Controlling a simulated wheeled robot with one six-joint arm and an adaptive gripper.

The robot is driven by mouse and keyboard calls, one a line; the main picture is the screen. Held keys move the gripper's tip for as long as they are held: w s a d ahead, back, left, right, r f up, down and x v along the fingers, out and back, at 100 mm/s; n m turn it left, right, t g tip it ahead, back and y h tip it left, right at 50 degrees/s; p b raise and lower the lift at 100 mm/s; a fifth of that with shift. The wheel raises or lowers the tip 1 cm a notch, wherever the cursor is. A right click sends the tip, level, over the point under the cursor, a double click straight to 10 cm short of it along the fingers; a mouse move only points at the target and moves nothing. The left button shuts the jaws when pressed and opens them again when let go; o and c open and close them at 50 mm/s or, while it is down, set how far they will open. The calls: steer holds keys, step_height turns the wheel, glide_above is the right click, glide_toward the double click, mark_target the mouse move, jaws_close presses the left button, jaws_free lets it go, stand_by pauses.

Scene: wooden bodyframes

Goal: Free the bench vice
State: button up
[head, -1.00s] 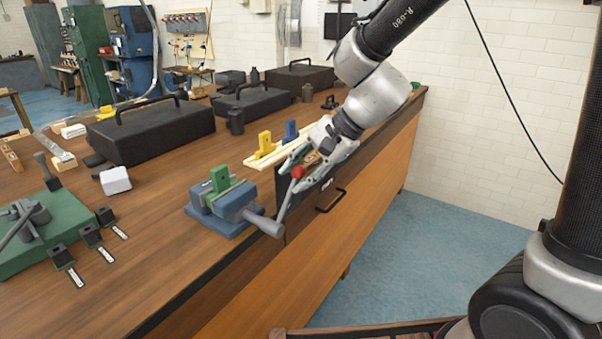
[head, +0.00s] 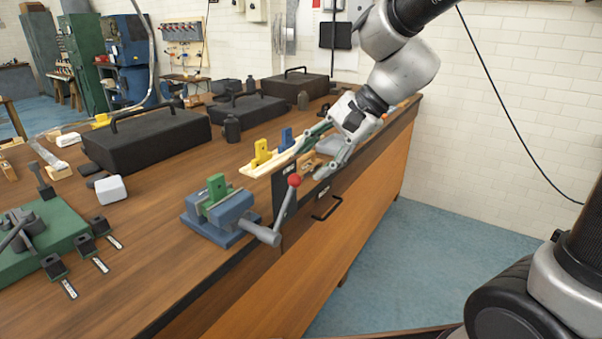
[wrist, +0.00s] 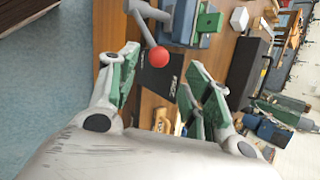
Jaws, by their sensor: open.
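The blue-grey bench vice (head: 238,208) sits at the front edge of the wooden bench, with a green block (head: 216,187) between its jaws. Its grey handle slants up to a red ball (head: 294,181). My gripper (head: 309,162) is open and empty, beyond and to the right of the ball, apart from it. In the wrist view the red ball (wrist: 159,57) shows ahead in the gap between my green-padded fingers (wrist: 158,72). The vice (wrist: 186,20) and green block (wrist: 207,22) are at the top of that view.
A black panel (head: 285,185) stands by the bench edge behind the handle. Yellow (head: 261,153) and blue (head: 287,137) blocks stand on pale wooden strips beyond the vice. Black cases (head: 150,138) lie farther back. A green plate (head: 50,235) with clamps is at left. The floor at right is clear.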

steer(key=v, duration=0.4)
steer(key=shift+r, duration=0.1)
steer(key=s+d+n+t+h, duration=0.1)
steer(key=s+d+n+h, duration=0.2)
steer(key=s+d, duration=0.4)
steer(key=s+d+n+t+h, duration=0.1)
steer(key=s+d+n+h, duration=0.3)
steer(key=d, duration=1.5)
steer(key=s+f+n, duration=0.1)
steer(key=s, duration=0.2)
steer(key=shift+s+d+t+h, duration=0.15)
steer(key=shift+t+h, duration=0.15)
